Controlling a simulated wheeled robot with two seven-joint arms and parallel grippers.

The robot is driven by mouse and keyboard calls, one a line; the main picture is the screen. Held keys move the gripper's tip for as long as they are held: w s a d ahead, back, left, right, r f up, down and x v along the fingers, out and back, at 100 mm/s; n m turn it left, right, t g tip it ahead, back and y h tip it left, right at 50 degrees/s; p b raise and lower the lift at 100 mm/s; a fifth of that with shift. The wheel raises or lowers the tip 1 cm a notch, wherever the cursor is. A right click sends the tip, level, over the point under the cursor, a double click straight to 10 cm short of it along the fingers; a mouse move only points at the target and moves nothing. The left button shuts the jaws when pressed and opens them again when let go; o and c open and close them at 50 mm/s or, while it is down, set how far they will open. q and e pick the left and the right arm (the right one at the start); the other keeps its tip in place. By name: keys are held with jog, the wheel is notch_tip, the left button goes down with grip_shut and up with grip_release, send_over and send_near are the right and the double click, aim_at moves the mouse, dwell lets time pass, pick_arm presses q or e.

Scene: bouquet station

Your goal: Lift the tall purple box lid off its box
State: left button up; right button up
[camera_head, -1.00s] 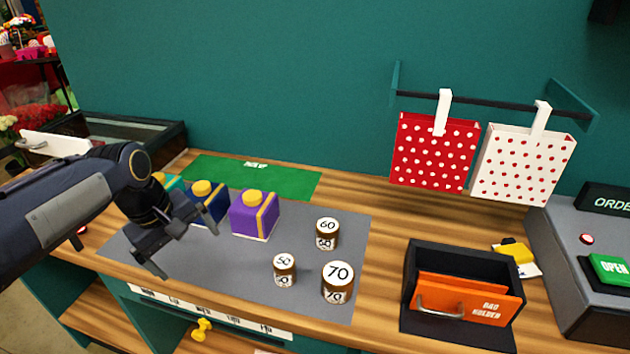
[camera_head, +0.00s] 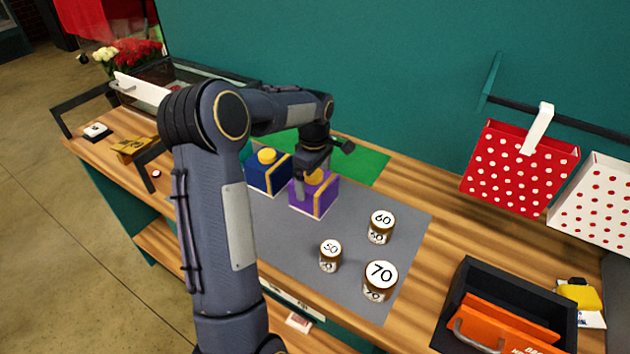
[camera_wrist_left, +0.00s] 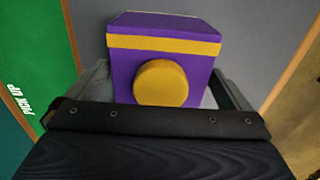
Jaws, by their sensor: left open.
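The tall purple box (camera_head: 314,197) stands on the grey mat, with a yellow stripe and a round yellow knob on its lid (camera_head: 318,178). In the left wrist view the purple lid (camera_wrist_left: 205,70) and its yellow knob (camera_wrist_left: 161,83) lie between the two fingers. My left gripper (camera_head: 318,172) is open, pointing down over the box from above, with a finger on either side of the lid. It partly hides the lid in the head view. I cannot tell whether the fingers touch the box. My right gripper is not in view.
A dark blue box (camera_head: 266,176) with a yellow knob stands just left of the purple one. Several numbered jars, such as the 70 jar (camera_head: 379,281), stand to the right on the grey mat (camera_head: 290,240). A green mat (camera_head: 362,165) lies behind. A black bin (camera_head: 545,305) is at the right.

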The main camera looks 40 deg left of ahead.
pick_arm(q)
jog(key=shift+f, duration=0.6)
jog(key=c, duration=0.7)
jog(key=shift+c, duration=0.2)
jog(key=shift+r, duration=0.1)
jog(key=shift+r+p, duration=0.4)
jog(key=shift+r, duration=0.1)
notch_tip(320, 180, up, 2)
jog(key=shift+r+p, duration=0.2)
jog(key=shift+p, duration=0.7)
jog(key=s+d+r, duration=0.1)
jog(key=r, duration=0.1)
jog(key=s+r+p, duration=0.1)
jog(key=s+r, duration=0.1)
jog(key=s+d+r+p, duration=0.1)
jog(key=r, duration=0.1)
jog(key=shift+s+d, duration=0.2)
jog(key=shift+d, duration=0.1)
jog(key=s+d+r, duration=0.3)
jog(key=s+d, duration=0.1)
jog(key=s, duration=0.3)
jog(key=shift+s+d+r, duration=0.25)
jog(key=shift+s, duration=0.15)
